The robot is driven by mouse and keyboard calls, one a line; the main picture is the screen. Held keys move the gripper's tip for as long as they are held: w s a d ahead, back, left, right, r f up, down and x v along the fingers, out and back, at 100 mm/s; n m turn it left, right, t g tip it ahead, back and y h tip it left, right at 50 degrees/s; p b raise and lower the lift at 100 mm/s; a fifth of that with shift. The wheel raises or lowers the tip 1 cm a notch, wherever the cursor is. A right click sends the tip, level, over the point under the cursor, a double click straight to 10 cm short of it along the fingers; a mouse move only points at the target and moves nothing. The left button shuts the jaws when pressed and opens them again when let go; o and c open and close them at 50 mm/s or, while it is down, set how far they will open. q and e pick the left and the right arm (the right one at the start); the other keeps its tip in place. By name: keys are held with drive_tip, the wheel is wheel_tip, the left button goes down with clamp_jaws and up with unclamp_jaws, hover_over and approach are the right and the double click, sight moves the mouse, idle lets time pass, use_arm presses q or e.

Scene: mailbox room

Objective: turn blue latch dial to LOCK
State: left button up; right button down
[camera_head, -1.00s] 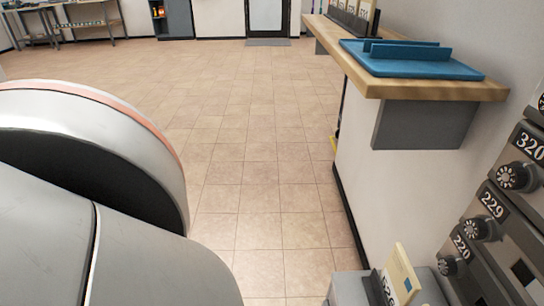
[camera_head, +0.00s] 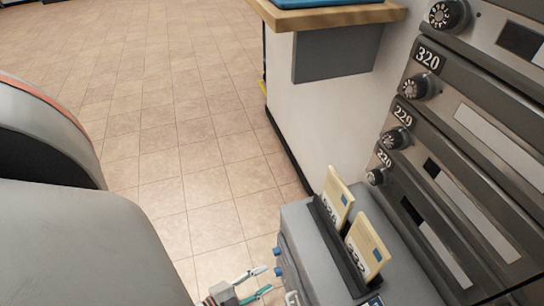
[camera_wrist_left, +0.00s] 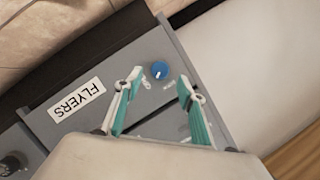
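The blue latch dial (camera_wrist_left: 159,70) shows in the left wrist view as a round knob with a white mark on its face. It sits on a grey box face beside a FLYERS label (camera_wrist_left: 77,100). My left gripper (camera_wrist_left: 160,80) is open, its two teal-padded fingers apart, with the dial just beyond the gap between the tips. In the head view the left gripper (camera_head: 264,279) is at the bottom, close to the box's left side, where small blue parts show. Lettering around the dial is too small to read. My right gripper is not in view.
The grey box (camera_head: 300,222) carries a rack with cream cards (camera_head: 367,246). Mailbox doors with black dials (camera_head: 397,138) rise at the right. A wooden counter (camera_head: 330,17) juts out above. Tiled floor at the left is open.

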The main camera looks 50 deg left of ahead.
sight(278, 271)
use_arm(q)
drive_tip(key=x, duration=0.3)
drive_tip(key=shift+w+f+b, duration=0.2)
drive_tip(key=shift+w+b, duration=0.15)
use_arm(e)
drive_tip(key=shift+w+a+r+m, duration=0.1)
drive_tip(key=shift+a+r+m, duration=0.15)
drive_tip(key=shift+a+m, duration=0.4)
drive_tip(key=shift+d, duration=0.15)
use_arm(q)
drive_tip(key=c, duration=1.1)
drive_tip(key=shift+c, duration=0.2)
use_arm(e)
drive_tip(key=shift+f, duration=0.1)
